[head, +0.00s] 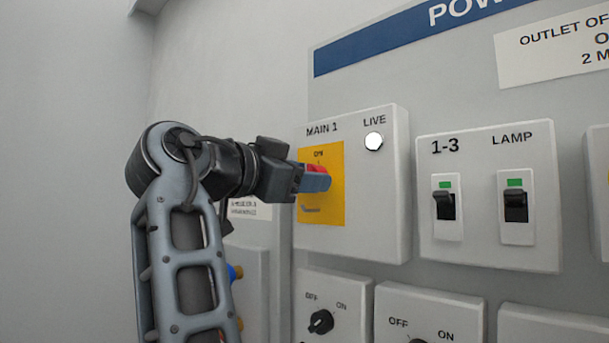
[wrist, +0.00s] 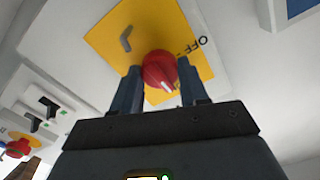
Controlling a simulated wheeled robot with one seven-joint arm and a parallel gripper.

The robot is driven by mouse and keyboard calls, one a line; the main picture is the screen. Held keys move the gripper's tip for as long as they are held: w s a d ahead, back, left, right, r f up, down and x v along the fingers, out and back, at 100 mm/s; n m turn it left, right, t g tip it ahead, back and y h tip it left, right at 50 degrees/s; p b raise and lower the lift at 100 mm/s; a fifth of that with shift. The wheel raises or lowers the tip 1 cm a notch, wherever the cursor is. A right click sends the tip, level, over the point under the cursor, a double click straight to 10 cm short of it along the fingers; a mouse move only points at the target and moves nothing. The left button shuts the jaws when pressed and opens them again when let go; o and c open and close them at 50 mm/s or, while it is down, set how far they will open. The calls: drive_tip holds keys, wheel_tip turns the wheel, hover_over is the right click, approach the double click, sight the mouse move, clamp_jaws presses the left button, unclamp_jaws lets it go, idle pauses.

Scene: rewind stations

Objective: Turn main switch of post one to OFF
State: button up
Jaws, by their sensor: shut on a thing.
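The main switch of post one is a red rotary knob (head: 315,168) on a yellow plate (head: 334,208) under the label MAIN 1. My gripper (head: 318,182) reaches it from the left and hides most of it in the head view. In the wrist view the red knob (wrist: 157,68) sits between the two fingers of my gripper (wrist: 159,78), which are shut on it. A white pointer mark on the knob points toward the gripper body. The word OFF shows on the yellow plate (wrist: 190,20) to the right there. The LIVE lamp (head: 374,141) is bright white.
To the right is a box with two black rocker switches, 1-3 (head: 445,205) and LAMP (head: 516,206). Below are smaller OFF/ON rotary switches, one with a black knob (head: 321,321). The grey wall at left is bare.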

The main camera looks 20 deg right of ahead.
drive_tip(key=n+p, duration=0.2)
drive_tip(key=n, duration=0.1)
drive_tip(key=shift+r, duration=0.2)
drive_tip(key=n+p, duration=0.4)
drive_tip(key=n, duration=0.1)
drive_tip(key=n+p, duration=0.4)
drive_tip(key=n, duration=0.1)
drive_tip(key=shift+p, duration=0.4)
drive_tip(key=shift+w+f+n+p, duration=0.1)
drive_tip(key=shift+n+p, duration=1.1)
drive_tip(key=shift+n, duration=0.2)
drive_tip(key=shift+a, duration=0.1)
drive_tip(key=o, duration=1.1)
drive_tip(key=shift+f, duration=0.1)
drive_tip(key=shift+c, duration=0.2)
drive_tip(key=b+v, duration=0.1)
drive_tip(key=v, duration=0.6)
drive_tip(key=shift+a+b, duration=0.3)
drive_tip(key=shift+b, duration=0.05)
